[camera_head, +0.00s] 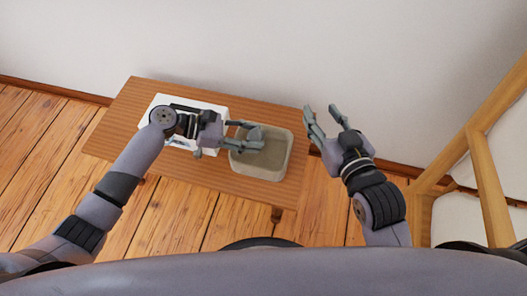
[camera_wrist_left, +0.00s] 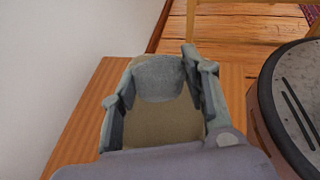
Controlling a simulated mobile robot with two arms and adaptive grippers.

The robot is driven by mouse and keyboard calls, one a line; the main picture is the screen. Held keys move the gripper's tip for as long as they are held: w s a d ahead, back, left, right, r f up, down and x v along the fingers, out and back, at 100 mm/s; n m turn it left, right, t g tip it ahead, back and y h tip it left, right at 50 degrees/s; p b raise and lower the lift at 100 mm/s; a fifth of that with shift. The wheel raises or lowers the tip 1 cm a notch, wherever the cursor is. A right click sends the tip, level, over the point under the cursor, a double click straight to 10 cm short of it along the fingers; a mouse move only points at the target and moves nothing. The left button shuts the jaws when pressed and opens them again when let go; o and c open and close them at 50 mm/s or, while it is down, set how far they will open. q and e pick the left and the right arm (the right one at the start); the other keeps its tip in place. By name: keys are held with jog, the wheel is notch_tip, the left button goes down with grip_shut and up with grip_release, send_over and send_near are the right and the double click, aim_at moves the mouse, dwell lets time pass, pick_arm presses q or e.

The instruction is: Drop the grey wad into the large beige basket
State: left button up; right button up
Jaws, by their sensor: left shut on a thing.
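The large beige basket (camera_head: 283,166) stands on the right part of a low wooden table (camera_head: 125,110). In the left wrist view its beige inside (camera_wrist_left: 162,125) shows below my fingers. My left gripper (camera_head: 254,136) reaches in from the left over the basket, its fingers above the opening. It is shut on the grey wad (camera_wrist_left: 158,78), which shows between the fingers in the left wrist view; in the head view the wad is hard to tell from the grey fingers. My right gripper (camera_head: 322,112) is open and empty, to the right of the basket and apart from it.
A white flat object (camera_head: 158,104) lies on the table left of the basket, partly hidden under my left arm. A white wall (camera_head: 270,40) runs behind the table. A wooden frame (camera_head: 490,190) with pale cushions stands at the right. Plank floor (camera_head: 45,130) is clear at the left.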

pick_arm(q)
jog(key=o, duration=1)
jog(key=shift+a, duration=0.1)
jog(key=v, duration=1.1)
jog(key=shift+a+r, duration=0.25)
jog(key=shift+a, duration=0.1)
